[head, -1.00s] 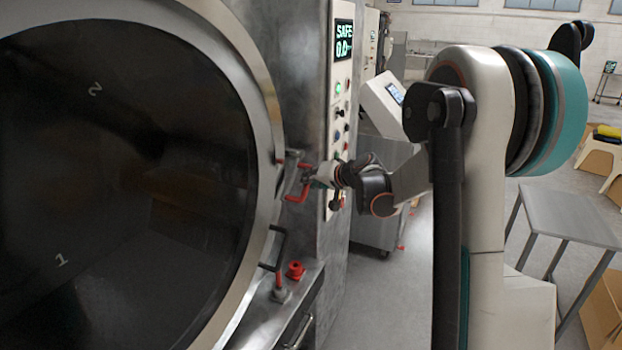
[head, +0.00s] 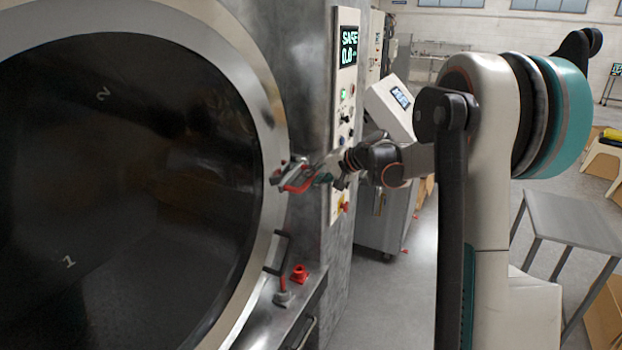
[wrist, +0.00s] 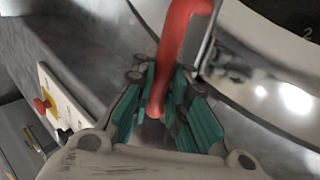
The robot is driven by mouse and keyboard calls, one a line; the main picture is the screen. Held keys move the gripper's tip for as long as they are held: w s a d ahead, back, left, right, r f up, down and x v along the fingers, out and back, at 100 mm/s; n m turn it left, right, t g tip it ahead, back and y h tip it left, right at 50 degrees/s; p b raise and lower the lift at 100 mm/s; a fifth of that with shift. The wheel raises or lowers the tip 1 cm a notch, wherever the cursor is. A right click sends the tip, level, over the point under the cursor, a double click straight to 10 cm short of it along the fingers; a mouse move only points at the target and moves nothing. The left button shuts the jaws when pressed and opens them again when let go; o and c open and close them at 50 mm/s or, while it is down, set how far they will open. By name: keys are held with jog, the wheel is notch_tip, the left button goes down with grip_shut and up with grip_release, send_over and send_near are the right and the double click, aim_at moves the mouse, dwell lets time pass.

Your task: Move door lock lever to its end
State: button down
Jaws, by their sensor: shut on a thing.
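The red door lock lever (head: 298,184) is at the right rim of the round machine door (head: 268,108). In the wrist view the lever (wrist: 178,50) runs down from the top edge into my gripper, with its rounded lower end between the teal finger pads. My gripper (head: 316,180) reaches it from the right in the head view and is shut on the lever. In the wrist view my gripper (wrist: 160,108) has pads on both sides of the lever end. The lever's mount is partly hidden in the head view.
The control panel (head: 345,100) with buttons and a display reading SAFE stands just right of the lever. Below are a black door handle (head: 280,250) and a red knob (head: 299,273). A metal table (head: 570,225) stands at right; open floor lies between.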

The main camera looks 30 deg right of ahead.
jog(key=shift+d+r, duration=0.1)
jog(key=c, duration=1.6)
grip_release()
jog(key=shift+d, duration=0.1)
jog(key=shift+o, duration=0.2)
jog(key=v, duration=1.2)
